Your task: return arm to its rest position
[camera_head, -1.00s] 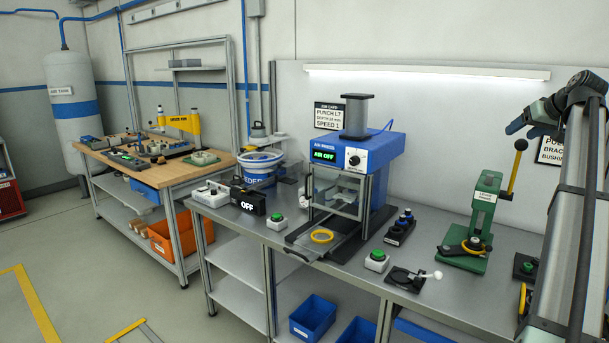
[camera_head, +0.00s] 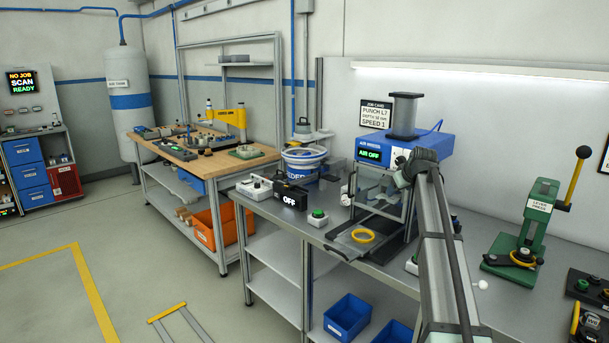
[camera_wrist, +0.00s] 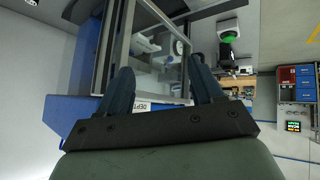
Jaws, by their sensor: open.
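My gripper (camera_wrist: 162,82) shows in the wrist view with its two dark fingers spread wide and nothing between them. Beyond the fingers is the clear guard frame (camera_wrist: 150,45) of the blue air press, tilted in this view. In the head view my arm crosses in front of the right part of the air press (camera_head: 440,145) and hides part of its frame and the bench behind. The gripper itself is hard to make out there against the press. The press display reads AIR OFF, and a yellow ring (camera_head: 363,236) lies on its front plate.
The green lever press (camera_head: 540,210) stands on the bench at right. A green button box (camera_head: 317,217) and a black box reading OFF (camera_head: 290,195) stand left of the air press. A wooden-topped bench (camera_head: 200,160) is further left.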

